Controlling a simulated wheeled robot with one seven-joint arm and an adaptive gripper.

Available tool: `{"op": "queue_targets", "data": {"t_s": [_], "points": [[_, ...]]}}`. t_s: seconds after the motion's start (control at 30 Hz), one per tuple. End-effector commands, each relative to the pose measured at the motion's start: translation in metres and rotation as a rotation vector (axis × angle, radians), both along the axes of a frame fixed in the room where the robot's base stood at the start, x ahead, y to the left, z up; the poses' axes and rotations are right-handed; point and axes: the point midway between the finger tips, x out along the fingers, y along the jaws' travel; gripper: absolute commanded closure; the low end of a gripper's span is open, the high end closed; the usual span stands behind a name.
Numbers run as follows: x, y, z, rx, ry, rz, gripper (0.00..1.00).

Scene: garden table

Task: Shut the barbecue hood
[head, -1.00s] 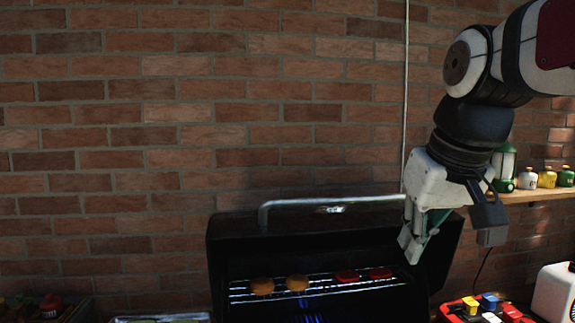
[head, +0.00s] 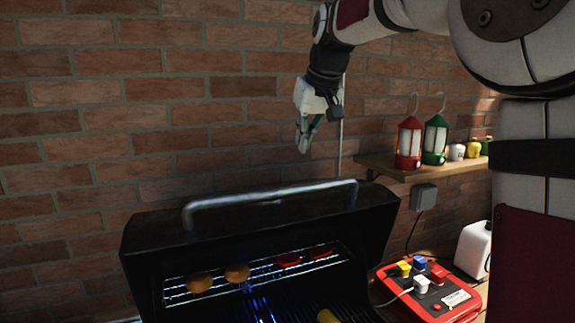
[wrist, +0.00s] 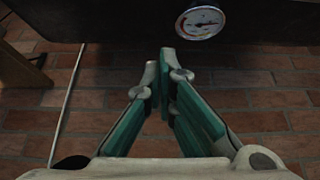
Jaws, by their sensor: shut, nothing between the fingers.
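The black barbecue hood (head: 150,238) stands open, tilted back, with its silver bar handle (head: 270,203) along the top edge. My gripper (head: 303,150) is above the handle in the head view, toward the brick wall, and appears apart from the hood. In the wrist view its green-sided fingers (wrist: 163,62) are together and empty. The dark hood (wrist: 120,18) fills the top of that view, with its round white temperature gauge (wrist: 201,20) just beyond the fingertips. In the head view, the grill rack (head: 250,275) is uncovered.
Buns (head: 237,273) and red patties (head: 289,259) lie on the rack. A wooden shelf (head: 385,170) at right bears a red lantern (head: 409,146), a green lantern (head: 435,143) and small jars. A red case (head: 440,300) sits right of the barbecue. The brick wall (head: 180,110) is close behind.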

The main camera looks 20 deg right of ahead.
Motion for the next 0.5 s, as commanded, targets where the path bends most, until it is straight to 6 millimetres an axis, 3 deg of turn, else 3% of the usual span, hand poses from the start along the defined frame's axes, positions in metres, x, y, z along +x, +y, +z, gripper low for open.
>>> {"op": "queue_targets", "data": {"t_s": [0.2, 0.5], "points": [[0.020, 0.001, -0.038, 0.000, 0.005, 0.001, 1.00], [-0.007, 0.001, -0.059, 0.001, 0.001, 0.000, 1.00]]}}
